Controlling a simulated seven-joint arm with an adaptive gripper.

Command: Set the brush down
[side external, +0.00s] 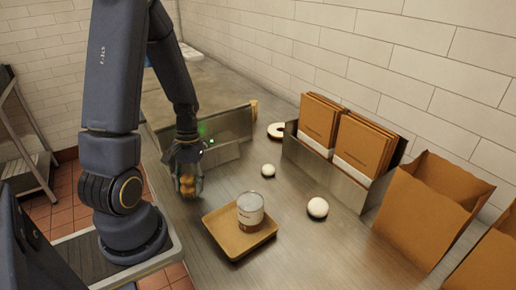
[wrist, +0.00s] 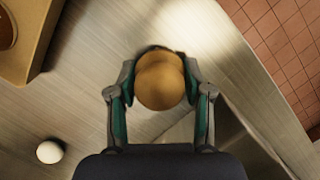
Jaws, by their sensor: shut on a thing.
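My gripper (side external: 188,187) is shut on the brush, low over the metal counter at the left of the tray. In the wrist view the brush (wrist: 160,82) is a tan, rounded wooden shape between the two fingertips. A thin dark edge shows behind its top. In the side view only a tan patch of the brush (side external: 187,181) shows between the fingers. Its lower end is hidden, so I cannot tell whether it touches the counter (wrist: 92,75).
A tan tray (side external: 235,247) holds a can (side external: 250,209). White balls (side external: 268,171) (side external: 318,208) lie on the counter. A metal holder with brown folded bags (side external: 333,130) and open paper bags (side external: 430,210) stand at the right. A low metal panel (side external: 230,127) stands behind my gripper.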

